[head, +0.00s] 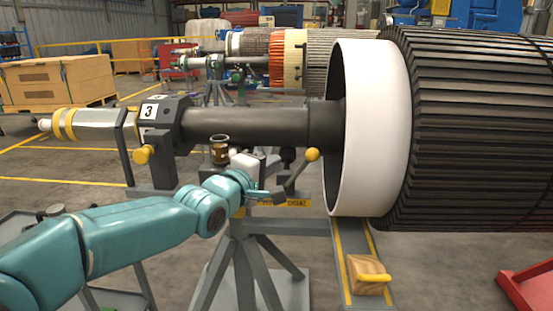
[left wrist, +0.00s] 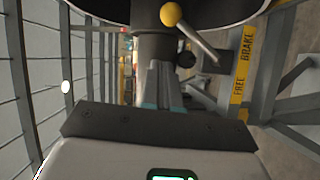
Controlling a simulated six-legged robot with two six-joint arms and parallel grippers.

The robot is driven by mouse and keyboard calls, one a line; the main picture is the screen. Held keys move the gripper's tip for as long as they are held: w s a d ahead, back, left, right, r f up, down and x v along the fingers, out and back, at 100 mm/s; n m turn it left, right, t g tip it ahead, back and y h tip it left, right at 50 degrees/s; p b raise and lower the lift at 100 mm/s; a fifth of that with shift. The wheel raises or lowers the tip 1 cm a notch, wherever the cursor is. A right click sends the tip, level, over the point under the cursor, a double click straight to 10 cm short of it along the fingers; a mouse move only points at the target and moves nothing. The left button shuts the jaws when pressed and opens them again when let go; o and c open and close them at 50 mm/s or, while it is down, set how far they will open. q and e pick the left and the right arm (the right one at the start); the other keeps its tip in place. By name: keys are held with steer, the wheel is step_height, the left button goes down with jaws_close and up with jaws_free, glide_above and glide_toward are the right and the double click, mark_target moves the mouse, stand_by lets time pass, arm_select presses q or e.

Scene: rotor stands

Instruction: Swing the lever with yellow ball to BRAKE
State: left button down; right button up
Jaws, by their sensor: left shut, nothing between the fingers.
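The lever (head: 296,175) has a yellow ball (head: 312,154) at its upper end and leans up to the right in the head view, toward the BRAKE end of the yellow label strip (head: 297,203). My right gripper is not in view.
A dark shaft (head: 250,122) runs above the gripper to a white-rimmed rotor (head: 375,130). A black knob (head: 287,153) stands beside the lever. A small cup (head: 219,150) and a yellow knob (head: 141,155) are to the left. A wooden block (head: 368,275) lies below right.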

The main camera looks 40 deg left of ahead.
arm_select(q)
steer(key=shift+s+d+r, duration=0.1)
steer(key=shift+s, duration=1.1)
steer(key=shift+s+d+r, duration=0.1)
steer(key=shift+s, duration=1.1)
